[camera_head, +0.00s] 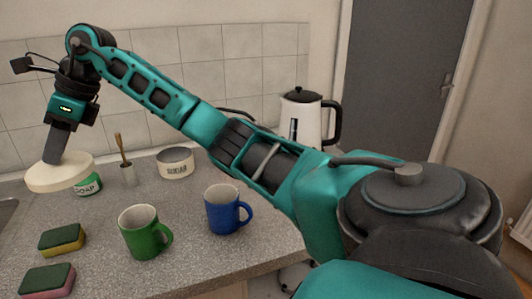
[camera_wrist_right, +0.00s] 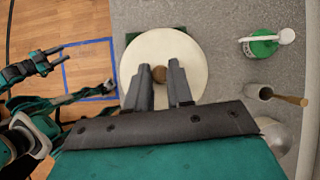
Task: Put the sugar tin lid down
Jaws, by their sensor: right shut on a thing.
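The sugar tin lid (camera_head: 55,177) is a round cream disc, held roughly level above the counter at the left in the head view. My right gripper (camera_head: 55,158) is shut on its brown knob, which shows between the fingers in the right wrist view (camera_wrist_right: 159,73). The sugar tin (camera_head: 176,170) stands open on the counter, to the right of the lid. My left gripper is outside the head view; teal arm parts show at the left of the wrist view, but its jaw state is unclear.
A green soap container (camera_head: 89,188) and a brush holder (camera_head: 127,176) stand near the lid. A green mug (camera_head: 140,238), a blue mug (camera_head: 220,210) and two sponges (camera_head: 62,240) are nearer. A kettle (camera_head: 300,118) stands at the back. Bare counter (camera_head: 100,215) shows between sponges and soap.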

